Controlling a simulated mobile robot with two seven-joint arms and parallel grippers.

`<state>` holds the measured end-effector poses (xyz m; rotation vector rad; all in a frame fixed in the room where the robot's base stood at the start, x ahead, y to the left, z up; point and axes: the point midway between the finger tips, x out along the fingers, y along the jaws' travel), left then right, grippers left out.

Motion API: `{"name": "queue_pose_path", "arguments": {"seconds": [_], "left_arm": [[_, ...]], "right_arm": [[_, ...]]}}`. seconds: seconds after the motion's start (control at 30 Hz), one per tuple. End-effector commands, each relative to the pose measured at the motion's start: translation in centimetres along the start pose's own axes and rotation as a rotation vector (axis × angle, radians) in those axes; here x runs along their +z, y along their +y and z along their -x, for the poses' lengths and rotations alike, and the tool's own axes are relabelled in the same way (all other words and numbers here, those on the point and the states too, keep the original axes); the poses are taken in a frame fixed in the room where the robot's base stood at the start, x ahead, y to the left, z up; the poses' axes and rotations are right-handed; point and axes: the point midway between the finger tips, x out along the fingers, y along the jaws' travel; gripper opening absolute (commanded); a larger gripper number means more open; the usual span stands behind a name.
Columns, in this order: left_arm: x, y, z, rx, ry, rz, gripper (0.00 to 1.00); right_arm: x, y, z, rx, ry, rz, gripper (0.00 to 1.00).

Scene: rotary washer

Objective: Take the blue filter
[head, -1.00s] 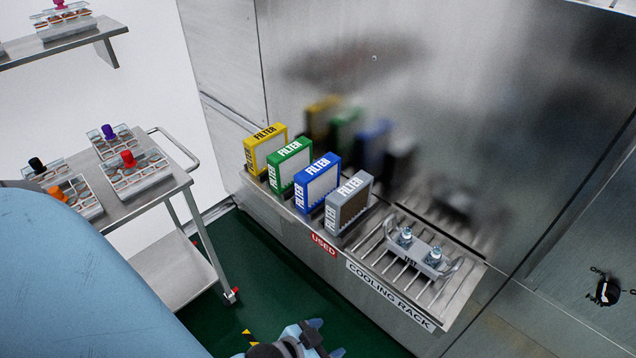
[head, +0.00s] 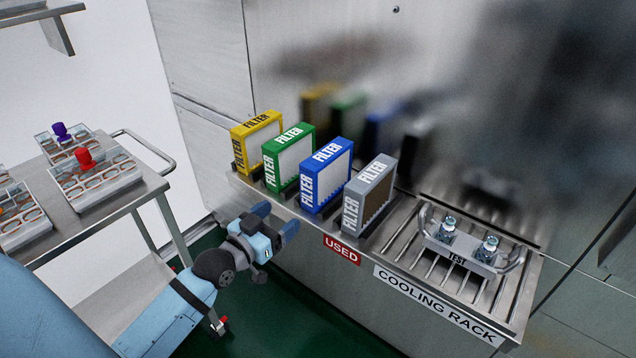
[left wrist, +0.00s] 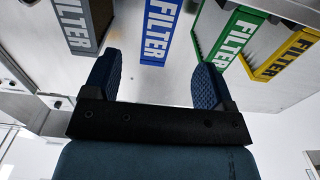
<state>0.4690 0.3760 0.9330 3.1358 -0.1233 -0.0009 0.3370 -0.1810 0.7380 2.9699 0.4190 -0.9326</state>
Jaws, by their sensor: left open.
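The blue filter (head: 326,176) stands upright on the steel shelf, between the green filter (head: 288,158) and the grey filter (head: 369,196). My left gripper (head: 276,220) is open and empty, in front of and below the filters. In the left wrist view the blue filter (left wrist: 160,32) appears between and beyond the two fingers of the gripper (left wrist: 157,80), with a gap to them. That view is upside down, so the grey filter (left wrist: 80,25) shows at left and the green one (left wrist: 228,40) at right. My right gripper is not in view.
A yellow filter (head: 256,142) stands left of the green one. A cooling rack (head: 408,250) with a metal carrier (head: 468,246) lies to the right. A steel cart (head: 110,203) with sample trays stands at left. Green floor shows below.

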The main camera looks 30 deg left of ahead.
Motion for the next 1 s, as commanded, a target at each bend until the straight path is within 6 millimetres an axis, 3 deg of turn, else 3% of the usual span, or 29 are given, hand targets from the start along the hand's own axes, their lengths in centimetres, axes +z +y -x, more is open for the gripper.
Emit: {"name": "queue_pose_path", "arguments": {"seconds": [0.4,0.67,1.0], "left_arm": [[-0.2,-0.1,-7.2,-0.001,0.003,0.0,0.78],[-0.3,-0.1,-9.2,-0.001,0.003,0.0,0.78],[-0.5,-0.2,-13.4,0.0,0.001,0.0,0.78]], "right_arm": [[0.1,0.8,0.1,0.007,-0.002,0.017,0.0],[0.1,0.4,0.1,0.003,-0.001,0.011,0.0],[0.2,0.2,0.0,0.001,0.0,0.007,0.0]]}}
